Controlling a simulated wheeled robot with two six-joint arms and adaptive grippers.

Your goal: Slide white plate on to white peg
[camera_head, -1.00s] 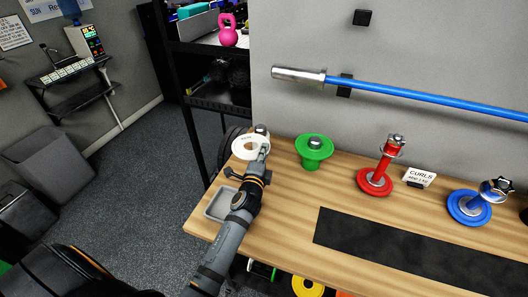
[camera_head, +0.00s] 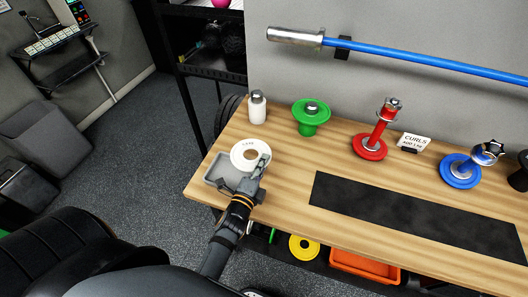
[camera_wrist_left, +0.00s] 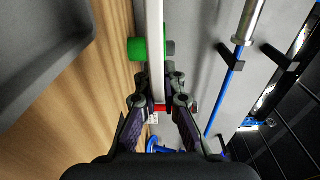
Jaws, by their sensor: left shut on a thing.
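The white plate (camera_head: 237,154) is a ring with a centre hole, at the left end of the table, partly above the grey tray. My left gripper (camera_head: 262,164) is shut on its right edge. In the left wrist view the white plate (camera_wrist_left: 155,35) shows edge-on between the fingers (camera_wrist_left: 160,90). The white peg (camera_head: 258,110), with a metal top, stands upright and bare behind the plate, apart from it. I cannot tell exactly how high the plate is. My right gripper is not in view.
The grey tray (camera_head: 214,171) lies at the table's left front corner. Right of the white peg stand a green plate on its peg (camera_head: 311,115), a red peg with a plate (camera_head: 370,148) and a blue one (camera_head: 458,172). A black mat (camera_head: 400,205) lies in front.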

